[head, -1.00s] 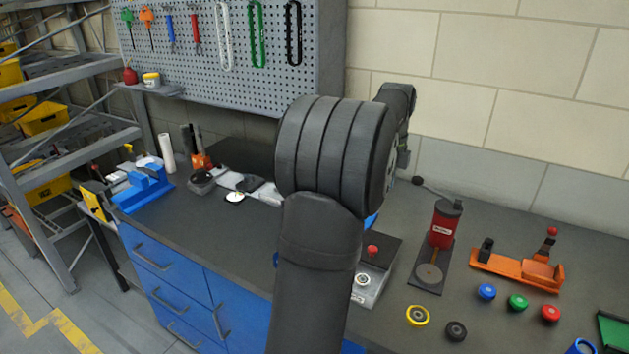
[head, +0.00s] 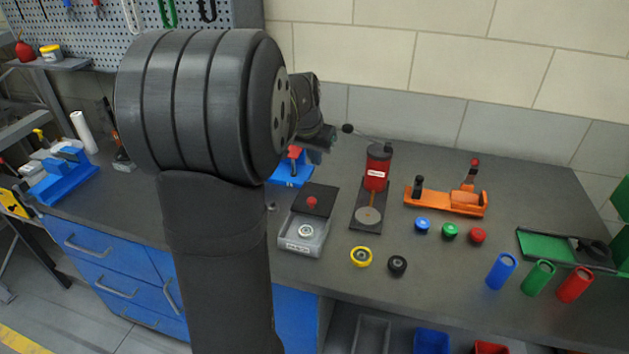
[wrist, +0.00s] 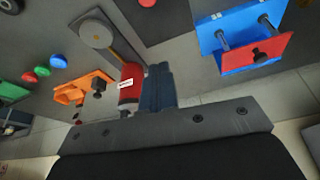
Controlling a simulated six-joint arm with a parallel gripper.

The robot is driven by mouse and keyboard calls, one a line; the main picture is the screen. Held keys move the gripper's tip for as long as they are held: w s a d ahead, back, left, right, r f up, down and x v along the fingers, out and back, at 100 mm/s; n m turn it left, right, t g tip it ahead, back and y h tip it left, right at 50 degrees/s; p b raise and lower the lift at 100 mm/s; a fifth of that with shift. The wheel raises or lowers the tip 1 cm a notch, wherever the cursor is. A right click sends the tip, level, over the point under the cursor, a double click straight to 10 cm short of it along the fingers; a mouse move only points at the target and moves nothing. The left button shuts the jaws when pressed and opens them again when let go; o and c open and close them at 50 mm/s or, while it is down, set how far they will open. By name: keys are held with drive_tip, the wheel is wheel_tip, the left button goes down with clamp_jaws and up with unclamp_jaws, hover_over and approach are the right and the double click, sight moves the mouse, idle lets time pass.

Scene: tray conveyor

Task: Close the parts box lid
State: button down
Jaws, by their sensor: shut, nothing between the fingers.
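The parts box (head: 298,246) is a grey box on the bench in the head view. Its dark lid (head: 322,194) with a red knob (head: 311,202) lies back over the rear part. The front part is uncovered and shows a round metal piece (head: 305,231). In the wrist view, the red knob (wrist: 147,3) shows at the top edge. My gripper (head: 326,142) is above the bench, behind and apart from the box. In the wrist view, its fingers (wrist: 157,80) are together and empty, in front of the red press.
A blue fixture (head: 288,176) with a red plate stands behind the box. A red press (head: 376,172) and an orange fixture (head: 440,202) stand to the right. Yellow and black rings (head: 361,257) lie right of the box. The front middle of the bench is mostly clear.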

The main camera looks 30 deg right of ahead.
hover_over(317, 199)
drive_tip(key=w+d, duration=0.1)
drive_tip(key=d, duration=0.1)
wheel_tip(317, 199, down, 9)
drive_tip(key=shift+a, duration=0.15)
drive_tip(key=shift+s+a+f, duration=0.1)
drive_tip(key=shift+a+f, duration=0.1)
drive_tip(key=shift+a, duration=0.1)
drive_tip(key=shift+s+a+f, duration=0.25)
drive_tip(key=shift+s+a, duration=0.7)
drive_tip(key=shift+a, duration=0.3)
drive_tip(key=s+a, duration=0.7)
drive_tip(key=shift+s+a, duration=0.2)
drive_tip(key=shift+s, duration=0.05)
